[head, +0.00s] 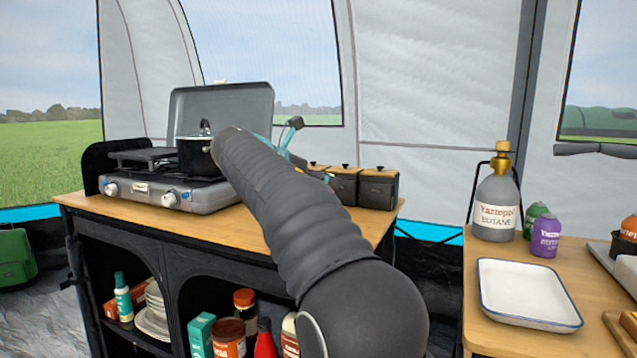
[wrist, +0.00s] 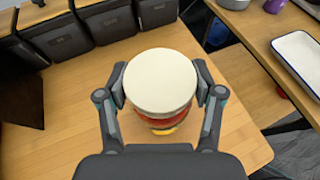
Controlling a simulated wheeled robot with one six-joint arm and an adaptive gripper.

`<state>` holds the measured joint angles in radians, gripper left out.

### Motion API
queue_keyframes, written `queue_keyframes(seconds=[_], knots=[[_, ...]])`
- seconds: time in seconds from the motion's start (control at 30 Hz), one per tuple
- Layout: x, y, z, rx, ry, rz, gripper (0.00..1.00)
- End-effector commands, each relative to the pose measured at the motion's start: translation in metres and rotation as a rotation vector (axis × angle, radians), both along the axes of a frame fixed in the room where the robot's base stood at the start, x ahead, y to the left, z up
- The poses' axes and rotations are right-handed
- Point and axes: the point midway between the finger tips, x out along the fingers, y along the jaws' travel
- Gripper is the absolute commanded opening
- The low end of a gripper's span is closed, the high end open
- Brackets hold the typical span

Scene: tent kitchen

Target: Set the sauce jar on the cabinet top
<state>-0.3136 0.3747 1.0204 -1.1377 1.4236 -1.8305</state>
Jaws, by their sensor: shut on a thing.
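The sauce jar (wrist: 161,80), with a wide cream lid and a red body, is between the two fingers of my gripper (wrist: 162,92) in the wrist view. My gripper is shut on its sides. The jar looks upright, over the wooden cabinet top (wrist: 60,125); I cannot tell whether its base touches the wood. In the head view the cabinet top (head: 225,223) shows in front of the stove, and my arm hides the jar. Only a small part of my gripper (head: 290,140) shows past the arm.
A camp stove (head: 180,192) with a black pot (head: 196,156) stands on the cabinet's left. Dark canisters (head: 378,188) line its back right. Several jars and bottles fill the shelf below. A side table at right holds a white tray (head: 525,292) and a gas bottle (head: 496,200).

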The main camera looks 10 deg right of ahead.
Motion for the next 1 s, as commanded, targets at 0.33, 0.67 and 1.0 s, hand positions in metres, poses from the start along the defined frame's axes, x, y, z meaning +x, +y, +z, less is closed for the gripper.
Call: queue_keyframes(seconds=[0.33,0.67,1.0], knots=[[0.0,0.0,-0.001,0.0,0.0,0.0,0.91],[0.0,0.0,0.0,0.0,0.0,0.0,0.91],[-0.022,0.037,0.021,0.002,-0.002,0.004,0.91]])
